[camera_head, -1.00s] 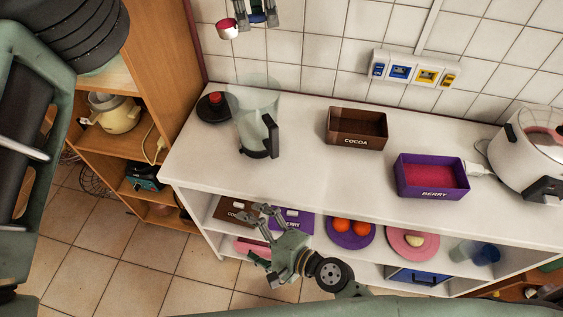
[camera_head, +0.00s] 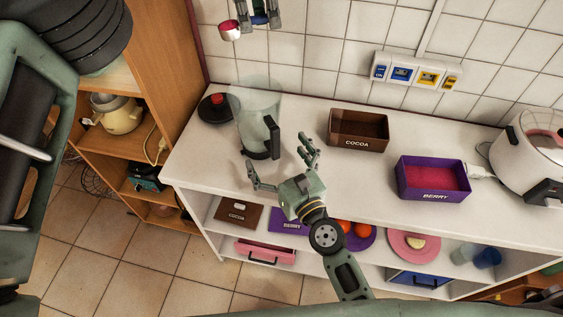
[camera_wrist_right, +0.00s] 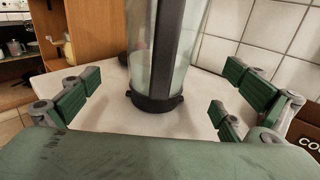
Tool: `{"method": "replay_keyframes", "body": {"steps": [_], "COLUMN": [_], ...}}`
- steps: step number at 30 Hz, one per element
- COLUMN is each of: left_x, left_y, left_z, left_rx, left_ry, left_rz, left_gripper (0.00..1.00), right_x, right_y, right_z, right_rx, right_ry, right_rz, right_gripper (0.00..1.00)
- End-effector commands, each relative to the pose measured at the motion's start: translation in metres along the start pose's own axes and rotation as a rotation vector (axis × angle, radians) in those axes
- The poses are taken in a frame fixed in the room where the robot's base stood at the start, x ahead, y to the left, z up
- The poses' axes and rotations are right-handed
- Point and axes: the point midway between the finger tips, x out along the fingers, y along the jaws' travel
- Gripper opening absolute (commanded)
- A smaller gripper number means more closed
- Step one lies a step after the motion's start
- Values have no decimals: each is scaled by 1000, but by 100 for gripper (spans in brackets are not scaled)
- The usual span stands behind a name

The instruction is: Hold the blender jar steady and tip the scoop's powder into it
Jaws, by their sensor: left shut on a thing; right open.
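The clear blender jar (camera_head: 252,112) stands upright on the white counter, its dark handle (camera_head: 273,138) facing my right gripper. In the right wrist view the jar (camera_wrist_right: 190,50) and its dark base ring (camera_wrist_right: 155,103) stand between and beyond my open fingers, apart from them. My right gripper (camera_head: 281,163) is open and empty over the counter's front part, just short of the jar. My left gripper (camera_head: 258,16) is at the top edge, shut on the scoop (camera_head: 229,32), whose bowl shows red or pink. The scoop's handle is mostly hidden. It hangs above and left of the jar.
A black lid with a red knob (camera_head: 216,102) lies left of the jar. The brown COCOA box (camera_head: 358,143) and purple BERRY box (camera_head: 432,192) stand to the right, with a white cooker (camera_head: 529,165) beyond. The counter (camera_head: 340,180) is clear between jar and boxes.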

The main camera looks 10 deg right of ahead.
Motion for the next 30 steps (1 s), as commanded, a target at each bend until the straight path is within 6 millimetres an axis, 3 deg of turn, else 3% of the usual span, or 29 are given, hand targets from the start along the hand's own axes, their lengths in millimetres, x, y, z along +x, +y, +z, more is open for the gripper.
{"method": "replay_keyframes", "body": {"steps": [6, 12, 26, 30], "left_x": [0, 0, 0, 0], "left_y": [0, 0, 0, 0], "left_z": [0, 0, 0, 0], "left_rx": [0, 0, 0, 0], "left_ry": [0, 0, 0, 0], "left_rz": [0, 0, 0, 0], "left_gripper": [0, 0, 0, 0], "right_x": [44, 72, 82, 82], "right_y": [0, 0, 0, 0], "right_z": [1, 0, 0, 0], "right_rx": [-1, -3, -2, -2], "right_ry": [-1, 0, 1, 1], "right_rz": [1, 1, 2, 1], "right_gripper": [100, 100, 100, 88]}}
